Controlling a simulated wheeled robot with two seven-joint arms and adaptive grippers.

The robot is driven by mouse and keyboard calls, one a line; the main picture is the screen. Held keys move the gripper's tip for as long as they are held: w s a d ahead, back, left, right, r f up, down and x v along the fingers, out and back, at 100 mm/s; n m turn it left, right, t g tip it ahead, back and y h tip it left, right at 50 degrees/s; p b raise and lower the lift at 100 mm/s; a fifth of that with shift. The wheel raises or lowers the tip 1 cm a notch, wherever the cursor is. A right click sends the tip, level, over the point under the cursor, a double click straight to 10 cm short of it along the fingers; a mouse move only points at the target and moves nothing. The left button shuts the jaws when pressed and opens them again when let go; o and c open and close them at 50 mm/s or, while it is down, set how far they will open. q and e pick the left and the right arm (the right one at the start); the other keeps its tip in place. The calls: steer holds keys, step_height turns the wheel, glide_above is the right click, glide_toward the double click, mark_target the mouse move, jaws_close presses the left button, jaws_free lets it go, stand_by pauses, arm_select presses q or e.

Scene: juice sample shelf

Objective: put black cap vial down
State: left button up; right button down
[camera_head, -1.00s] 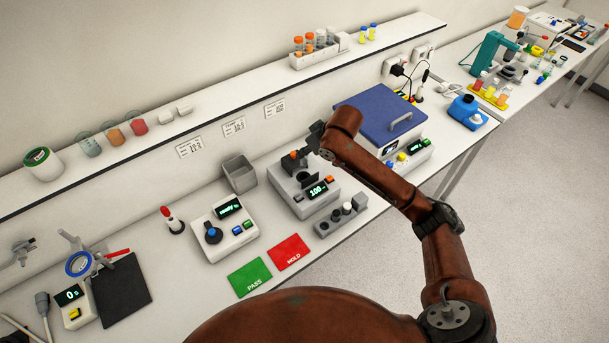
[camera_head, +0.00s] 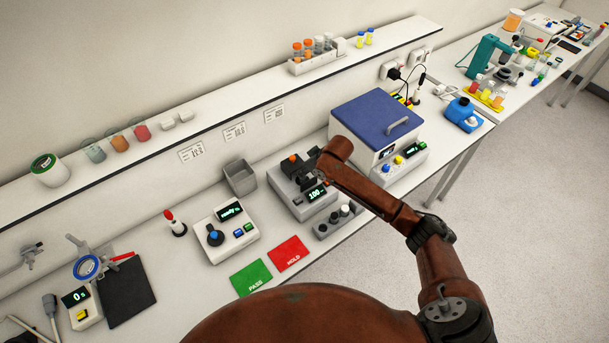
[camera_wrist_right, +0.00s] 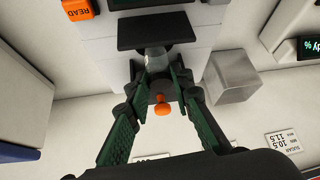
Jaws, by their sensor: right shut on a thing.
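My right gripper (camera_wrist_right: 156,72) is shut on a small vial (camera_wrist_right: 155,58), seen as a pale rounded glassy shape between its fingertips in the wrist view. Its black cap cannot be told apart from the dark parts around it. In the head view the gripper is low over the grey meter (camera_head: 302,188) with the "100" display, and my wrist partly covers it. The vial cannot be made out there. Whether it touches the meter cannot be told. My left gripper is not in view.
A small rack (camera_head: 338,221) with capped vials stands in front of the meter. Green PASS (camera_head: 251,278) and red HOLD (camera_head: 289,253) mats lie at front left.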

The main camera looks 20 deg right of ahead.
mark_target(304, 176)
step_height(304, 176, down, 3)
steer(key=shift+f+p, duration=0.2)
steer(key=shift+p, duration=0.1)
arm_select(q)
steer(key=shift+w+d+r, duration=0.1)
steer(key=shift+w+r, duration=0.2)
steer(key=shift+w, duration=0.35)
arm_select(e)
steer(key=shift+f, duration=0.15)
steer(key=c, duration=1.7)
jaws_free()
steer(key=shift+f, duration=0.1)
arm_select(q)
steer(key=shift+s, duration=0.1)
arm_select(e)
steer(key=shift+r, duration=0.25)
arm_select(q)
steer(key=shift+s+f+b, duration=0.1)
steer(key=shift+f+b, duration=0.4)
steer(key=shift+b, duration=0.05)
arm_select(e)
steer(key=v, duration=1.2)
steer(key=shift+f, duration=0.1)
